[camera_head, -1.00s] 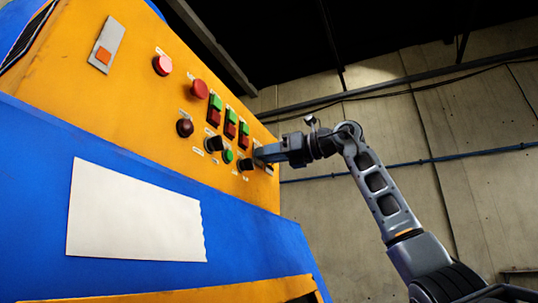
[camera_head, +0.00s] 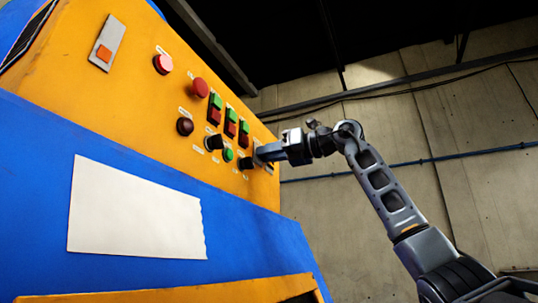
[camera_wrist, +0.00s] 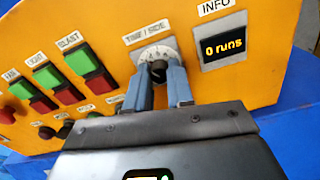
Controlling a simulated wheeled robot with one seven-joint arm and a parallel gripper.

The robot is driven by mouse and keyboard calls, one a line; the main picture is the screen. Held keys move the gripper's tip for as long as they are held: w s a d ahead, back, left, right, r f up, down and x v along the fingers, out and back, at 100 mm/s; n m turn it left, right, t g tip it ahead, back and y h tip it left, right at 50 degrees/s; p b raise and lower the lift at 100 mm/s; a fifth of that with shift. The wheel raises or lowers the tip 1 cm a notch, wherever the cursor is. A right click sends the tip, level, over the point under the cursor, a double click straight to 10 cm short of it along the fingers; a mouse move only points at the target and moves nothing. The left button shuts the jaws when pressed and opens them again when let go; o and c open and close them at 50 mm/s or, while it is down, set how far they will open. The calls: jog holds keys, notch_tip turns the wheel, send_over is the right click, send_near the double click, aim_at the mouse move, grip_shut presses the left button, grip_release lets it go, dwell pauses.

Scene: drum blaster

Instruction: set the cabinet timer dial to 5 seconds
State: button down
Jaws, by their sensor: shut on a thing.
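The timer dial (camera_wrist: 155,54) is a round pale scale on the yellow panel, under a label reading "TIME / SIDE". Its black knob (camera_wrist: 158,68) sits between the blue-grey fingers of my gripper (camera_wrist: 160,82), which are shut on it. The fingers cover the lower part of the scale, and I cannot read the setting. In the head view my gripper (camera_head: 262,155) reaches the panel's right edge from the right and largely hides the dial.
An info display (camera_wrist: 222,46) reading "0 runs" is right of the dial. Green and red push buttons (camera_wrist: 89,65) are to its left. In the head view, black knobs (camera_head: 214,142) and red mushroom buttons (camera_head: 200,88) stand out from the yellow panel (camera_head: 130,75).

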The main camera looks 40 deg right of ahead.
jog(key=shift+r+m+b, duration=0.1)
jog(key=shift+m+b, duration=1.35)
jog(key=shift+m, duration=3.35)
jog(key=c, duration=1)
grip_release()
jog(key=shift+b+v, duration=1.25)
jog(key=shift+v, duration=2.7)
